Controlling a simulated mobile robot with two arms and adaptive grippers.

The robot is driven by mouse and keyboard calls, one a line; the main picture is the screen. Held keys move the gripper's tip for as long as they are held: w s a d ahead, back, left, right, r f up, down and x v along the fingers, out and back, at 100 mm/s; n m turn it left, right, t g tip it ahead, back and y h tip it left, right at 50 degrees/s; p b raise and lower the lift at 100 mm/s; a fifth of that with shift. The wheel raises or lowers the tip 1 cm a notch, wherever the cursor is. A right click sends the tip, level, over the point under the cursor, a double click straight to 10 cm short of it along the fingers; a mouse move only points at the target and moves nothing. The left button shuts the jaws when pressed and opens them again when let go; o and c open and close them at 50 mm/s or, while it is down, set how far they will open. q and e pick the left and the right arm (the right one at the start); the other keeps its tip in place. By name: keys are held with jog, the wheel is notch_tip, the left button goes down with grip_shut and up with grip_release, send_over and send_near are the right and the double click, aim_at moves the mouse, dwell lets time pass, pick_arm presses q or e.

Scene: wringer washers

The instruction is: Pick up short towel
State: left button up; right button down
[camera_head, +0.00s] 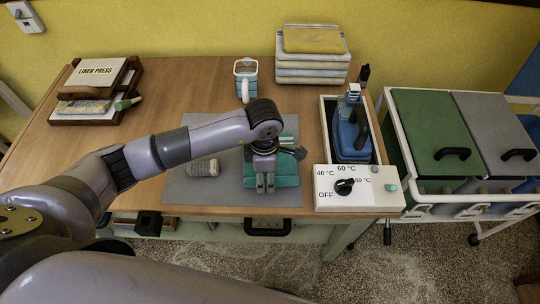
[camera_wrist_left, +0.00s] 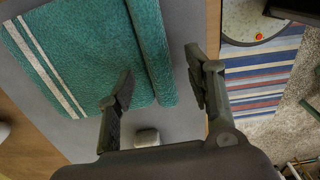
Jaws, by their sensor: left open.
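A folded teal towel (camera_head: 287,174) with pale stripes lies on the grey mat (camera_head: 228,181) on the table. I take it to be the short towel. My left gripper (camera_head: 265,184) is above it in the head view and hides part of it. In the left wrist view the towel (camera_wrist_left: 85,55) fills the upper left, its thick folded edge (camera_wrist_left: 150,45) running up between the fingers. The left gripper (camera_wrist_left: 160,82) is open there, with nothing visibly held. Whether the fingertips touch the towel I cannot tell. My right gripper is out of view.
A ribbed pale roll (camera_head: 203,168) lies left of the towel. A white control box (camera_head: 350,200) with a dial and a blue iron (camera_head: 350,135) stand to the right. A wheeled bin cart (camera_head: 400,150) adjoins the right.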

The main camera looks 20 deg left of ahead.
pick_arm(q)
jog(key=shift+f, duration=0.65)
jog(key=shift+c, duration=0.5)
grip_shut()
jog(key=shift+w, duration=0.1)
